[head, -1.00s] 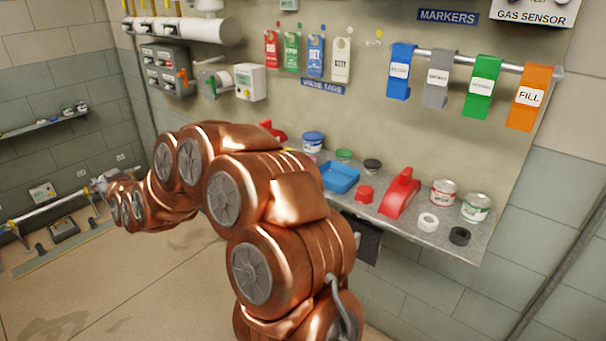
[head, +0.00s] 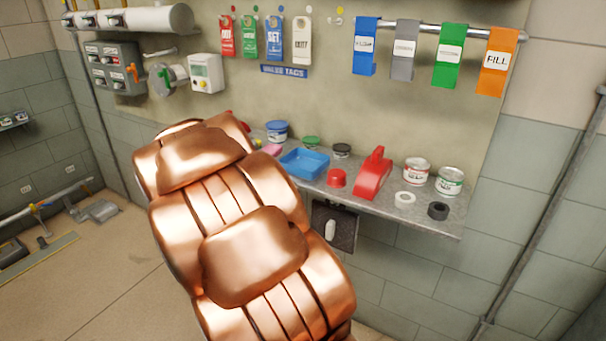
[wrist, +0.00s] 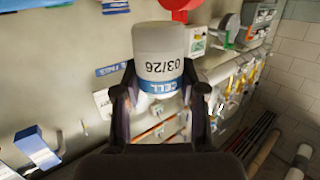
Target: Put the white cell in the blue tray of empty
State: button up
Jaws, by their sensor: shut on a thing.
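A white cell (wrist: 158,42) with a blue band and the print "CELL 03/26" is between the fingers of my gripper (wrist: 160,98) in the wrist view. The gripper is shut on it, and the cell sticks out past the fingertips. The blue tray (head: 305,164) lies on the grey shelf in the head view, left of a red cap, and its visible inside looks empty. In the head view my copper arm hides my gripper and the cell, so their distance from the tray cannot be told there.
The shelf (head: 440,221) also bears a red cap (head: 337,178), a red upright thing (head: 373,174), a white ring (head: 405,199), a black ring (head: 438,211) and several cans. Coloured markers (head: 449,56) hang on a rail above. A dark plate (head: 334,228) hangs under the shelf.

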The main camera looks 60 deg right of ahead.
jog(key=s+d+m+g+h+b, duration=0.1)
jog(key=s+d+m+g+h, duration=0.15)
jog(key=s+d, duration=0.45)
jog(key=s+d+m+g+h+b, duration=0.1)
jog(key=s+d+m+g, duration=0.25)
jog(key=s, duration=0.75)
jog(key=shift+n, duration=0.4)
jog(key=w+d+p, duration=0.1)
jog(key=w+d, duration=0.2)
jog(key=d, duration=0.1)
jog(key=w+d+f+p, duration=0.1)
jog(key=w+d, duration=0.2)
jog(key=d, duration=0.1)
jog(key=w+d+p, duration=0.2)
jog(key=w+d, duration=0.2)
jog(key=shift+d+f, duration=0.1)
jog(key=shift+f, duration=0.2)
jog(key=shift+f+p, duration=0.5)
jog(key=shift+f, duration=1.3)
jog(key=shift+f, duration=0.1)
jog(key=o, duration=1.1)
jog(key=shift+o, duration=0.2)
